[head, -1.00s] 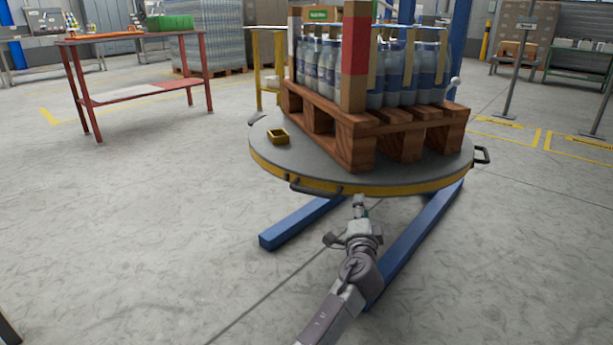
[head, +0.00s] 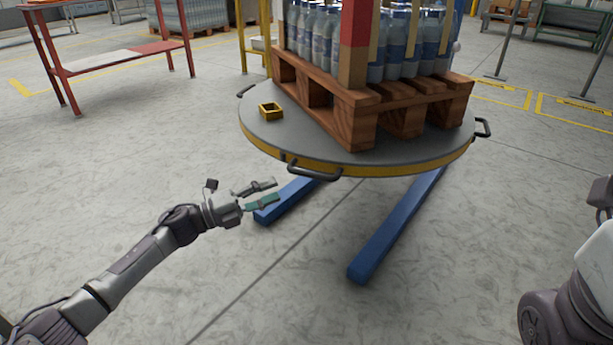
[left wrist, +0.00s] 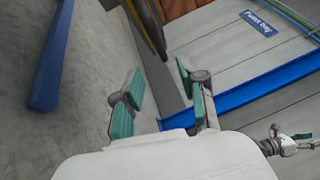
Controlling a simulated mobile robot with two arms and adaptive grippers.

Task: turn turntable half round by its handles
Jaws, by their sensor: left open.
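The turntable (head: 230,126) is a round grey disc with a yellow rim, carrying a wooden pallet (head: 372,115) loaded with bottles. Black handles stick out from its rim: one at the front (head: 314,171), one at the right (head: 483,128), one at the far left (head: 245,91). My left gripper (head: 260,195) is open and empty, left of and apart from the front handle. Its green-padded fingers show in the left wrist view (left wrist: 158,98) with nothing between them. A small gripper, apparently my right one (left wrist: 290,141), shows at that view's lower right; its opening is unclear.
Blue legs (head: 395,230) reach forward along the floor under the turntable. A red-framed table (head: 120,60) stands at the back left. The floor in front is clear.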

